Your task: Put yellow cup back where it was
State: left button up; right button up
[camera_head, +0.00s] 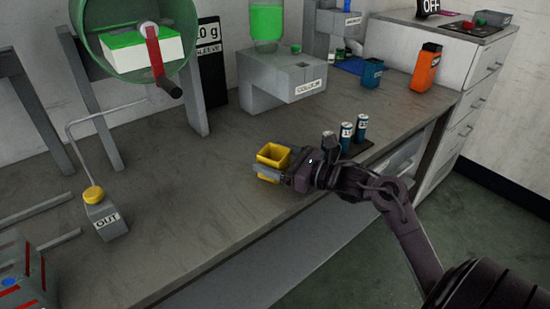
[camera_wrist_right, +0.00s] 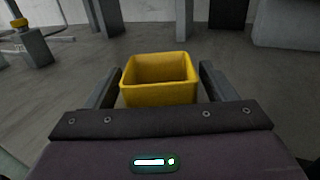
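The yellow cup (camera_head: 276,153) is an open-topped, square container and looks upright near the front edge of the workbench. My right gripper (camera_head: 268,170) is at the cup, with one finger across its near side in the head view. In the right wrist view, the cup (camera_wrist_right: 158,92) sits between the two fingers of the right gripper (camera_wrist_right: 160,80). The fingers are very close to its sides; whether they press on it cannot be told. The cup's underside is hidden, so contact with the bench is unclear. My left gripper is not in view.
Blue-labelled cans (camera_head: 346,136) stand on a dark mat just right of the gripper. The grey COLOUR dispenser (camera_head: 275,85) is behind. A blue container (camera_head: 372,72) and an orange container (camera_head: 426,66) stand farther right. The OUT box (camera_head: 105,219) is left. Bench between is clear.

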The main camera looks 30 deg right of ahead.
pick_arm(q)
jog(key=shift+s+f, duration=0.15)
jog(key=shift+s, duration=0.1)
pick_arm(e)
jog(key=shift+s+d, duration=0.35)
jog(key=shift+s, duration=0.2)
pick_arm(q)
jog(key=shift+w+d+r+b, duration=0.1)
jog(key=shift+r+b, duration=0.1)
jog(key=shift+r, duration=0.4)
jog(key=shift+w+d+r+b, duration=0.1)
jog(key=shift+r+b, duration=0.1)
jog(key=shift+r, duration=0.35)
pick_arm(e)
jog(key=v, duration=1)
jog(key=shift+s, duration=0.35)
jog(key=shift+d, duration=0.15)
